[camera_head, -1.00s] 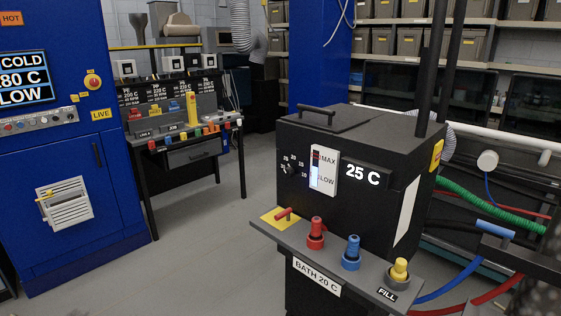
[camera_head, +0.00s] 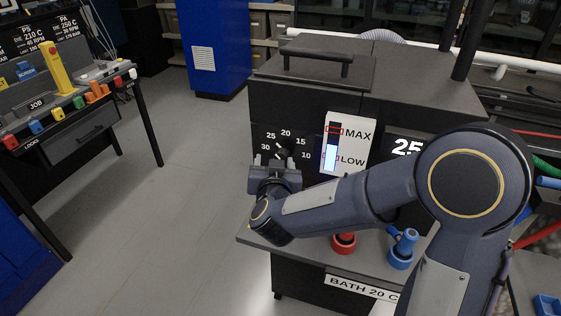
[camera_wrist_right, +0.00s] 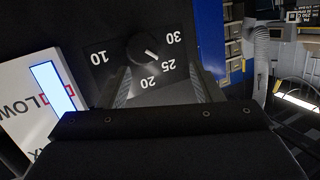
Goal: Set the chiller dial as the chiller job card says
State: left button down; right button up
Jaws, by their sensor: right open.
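The chiller dial (camera_head: 282,153) is a black knob on the front of the black chiller (camera_head: 400,82), with numbers from 10 to 30 around it. In the right wrist view the dial (camera_wrist_right: 143,49) has its white mark pointing at 25. A label reading BATH 20 C (camera_head: 362,287) is on the shelf front, partly covered by my arm. The chiller display (camera_head: 407,147) shows 25, its end hidden by my arm. My right gripper (camera_head: 276,170) is open just in front of the dial, its fingers towards either side of it; contact cannot be told. My left gripper is not in view.
A level gauge (camera_head: 346,146) marked MAX and LOW is right of the dial. Red (camera_head: 343,243) and blue (camera_head: 402,247) fittings stand on the shelf below my right arm. A bench (camera_head: 80,140) with colored blocks is at the left. The floor between is clear.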

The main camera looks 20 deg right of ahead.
aim_at(282, 156)
jog(key=w+d+f+h, duration=0.1)
jog(key=h, duration=0.1)
jog(key=w+d+f+h, duration=0.1)
jog(key=w+h, duration=0.1)
jog(key=w+d+f+h+p, duration=0.1)
jog(key=h, duration=0.1)
jog(key=shift+w+f, duration=0.1)
jog(key=shift+w, duration=0.25)
dwell(0.3)
jog(key=c, duration=1)
